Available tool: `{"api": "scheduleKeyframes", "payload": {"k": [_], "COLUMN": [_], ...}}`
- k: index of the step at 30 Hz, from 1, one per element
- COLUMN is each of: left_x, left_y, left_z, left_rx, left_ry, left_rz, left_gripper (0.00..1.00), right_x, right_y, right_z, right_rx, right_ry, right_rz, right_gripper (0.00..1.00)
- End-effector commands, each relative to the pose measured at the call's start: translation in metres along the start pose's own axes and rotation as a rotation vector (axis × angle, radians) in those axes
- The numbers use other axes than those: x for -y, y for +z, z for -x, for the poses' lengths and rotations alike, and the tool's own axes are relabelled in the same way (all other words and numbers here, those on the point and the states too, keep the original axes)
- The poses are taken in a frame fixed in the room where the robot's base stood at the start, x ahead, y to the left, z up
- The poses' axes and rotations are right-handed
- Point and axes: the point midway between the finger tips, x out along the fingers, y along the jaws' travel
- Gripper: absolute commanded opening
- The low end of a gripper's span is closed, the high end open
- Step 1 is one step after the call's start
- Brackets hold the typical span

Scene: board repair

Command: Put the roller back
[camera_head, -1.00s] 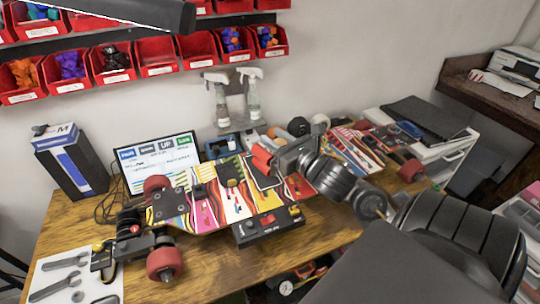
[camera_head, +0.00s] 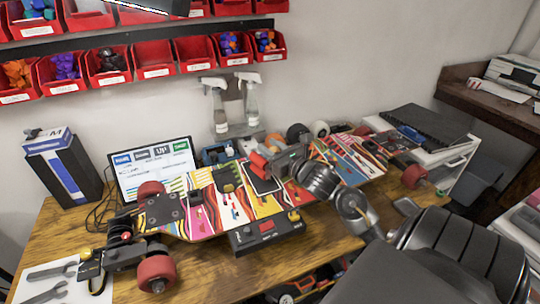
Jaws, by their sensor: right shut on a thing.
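My right gripper (camera_head: 273,163) is over the middle of the patterned longboard (camera_head: 205,211), its arm coming in from the lower right. It is shut on a red piece (camera_head: 257,164), which looks like the roller or its handle. The gripper hides much of it, so its full shape is unclear. A dark rectangular piece lies just below the gripper over the deck. The board lies across the workbench with red wheels (camera_head: 157,272) at its left end.
Red bins (camera_head: 155,58) hang on the wall. Spray bottles (camera_head: 219,108), a screen (camera_head: 152,168) and loose wheels (camera_head: 319,129) stand behind the board. A black control box (camera_head: 265,232) sits at its front edge. Wrenches (camera_head: 50,272) lie front left. Bare wood shows in front.

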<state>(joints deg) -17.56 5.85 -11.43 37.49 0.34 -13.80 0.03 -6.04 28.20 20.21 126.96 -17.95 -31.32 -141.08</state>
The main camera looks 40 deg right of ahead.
Motion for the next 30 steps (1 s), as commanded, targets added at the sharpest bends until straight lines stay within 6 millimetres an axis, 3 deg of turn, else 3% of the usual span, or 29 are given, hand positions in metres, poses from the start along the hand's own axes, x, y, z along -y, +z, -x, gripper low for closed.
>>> {"api": "scheduleKeyframes", "payload": {"k": [6, 18, 19, 21, 24, 30], "left_x": [0.001, 0.003, 0.003, 0.004, 0.005, 0.005], "left_y": [0.000, 0.003, 0.003, 0.001, -0.001, -0.002], "left_z": [0.005, -0.001, 0.001, 0.001, 0.002, 0.002], "left_rx": [0.000, 0.006, 0.005, 0.002, -0.002, -0.003], "left_ry": [0.000, -0.002, -0.003, -0.004, -0.005, -0.005], "left_rz": [-0.001, -0.002, -0.002, -0.002, -0.002, -0.002], "left_gripper": [0.36, 0.36, 0.36, 0.36, 0.36, 0.36], "right_x": [-0.001, -0.001, -0.001, -0.001, -0.001, -0.001], "right_y": [-0.024, -0.029, -0.028, -0.028, -0.028, -0.028], "right_z": [0.001, 0.001, 0.001, 0.001, 0.001, 0.001], "right_rx": [-0.001, 0.000, -0.002, -0.002, -0.002, -0.002], "right_ry": [-0.002, 0.000, 0.000, 0.000, 0.000, 0.000], "right_rz": [-0.005, -0.002, -0.002, -0.002, -0.002, -0.002], "right_gripper": [0.00, 0.00, 0.34, 0.43, 0.53, 0.53]}}
